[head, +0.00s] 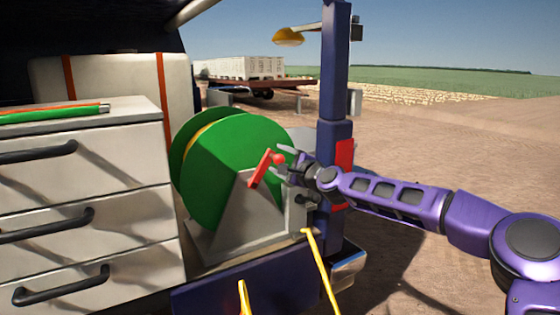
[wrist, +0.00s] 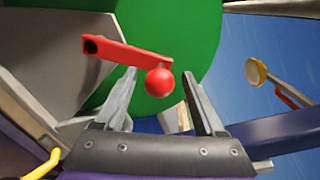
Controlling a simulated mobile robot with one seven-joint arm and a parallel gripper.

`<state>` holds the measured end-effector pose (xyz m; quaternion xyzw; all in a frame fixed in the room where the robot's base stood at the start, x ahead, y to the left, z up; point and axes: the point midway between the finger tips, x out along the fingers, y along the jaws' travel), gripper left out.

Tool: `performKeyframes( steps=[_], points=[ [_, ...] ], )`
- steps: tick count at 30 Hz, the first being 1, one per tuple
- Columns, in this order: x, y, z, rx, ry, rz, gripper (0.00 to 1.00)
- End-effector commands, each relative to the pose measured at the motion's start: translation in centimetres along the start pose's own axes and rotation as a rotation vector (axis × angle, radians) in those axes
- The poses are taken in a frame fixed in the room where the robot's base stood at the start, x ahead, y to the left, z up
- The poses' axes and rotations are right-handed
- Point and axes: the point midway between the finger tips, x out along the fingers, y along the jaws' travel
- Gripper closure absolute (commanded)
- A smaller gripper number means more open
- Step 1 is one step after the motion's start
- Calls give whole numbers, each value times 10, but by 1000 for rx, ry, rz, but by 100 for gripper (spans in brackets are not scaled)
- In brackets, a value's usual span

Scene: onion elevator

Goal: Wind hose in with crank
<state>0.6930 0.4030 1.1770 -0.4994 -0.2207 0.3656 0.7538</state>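The green hose reel (head: 228,150) stands on a grey metal stand (head: 240,218) at the vehicle's rear edge. Its red crank arm (head: 260,169) ends in a round red knob (head: 278,159). The yellow hose (head: 322,270) hangs out below the reel at the right. My gripper (head: 284,160) is at the knob, with its fingers spread apart. In the wrist view the red knob (wrist: 159,82) lies between and just beyond the tips of my open gripper (wrist: 163,84); contact cannot be told. The crank arm (wrist: 125,52) extends up and left from it.
A white drawer cabinet (head: 80,190) with black handles stands left of the reel, with green and orange rods (head: 55,112) on top. A dark blue post (head: 334,110) rises close behind my gripper. Open dirt ground lies to the right.

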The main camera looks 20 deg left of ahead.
Motion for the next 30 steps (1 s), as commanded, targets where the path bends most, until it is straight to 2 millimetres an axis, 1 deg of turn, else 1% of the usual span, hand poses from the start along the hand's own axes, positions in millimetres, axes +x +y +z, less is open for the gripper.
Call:
performKeyframes(
  steps=[7, 11, 14, 24, 30],
  points=[
    [-2, 0, 0, 0, -1, 1, 28],
    [-15, 0, -1, 0, 0, 0, 28],
    [-32, 1, -2, 0, 1, 1, 28],
    [-101, 0, -2, 0, 3, 1, 28],
    [-139, 0, -2, 1, 2, 0, 28]
  ],
)
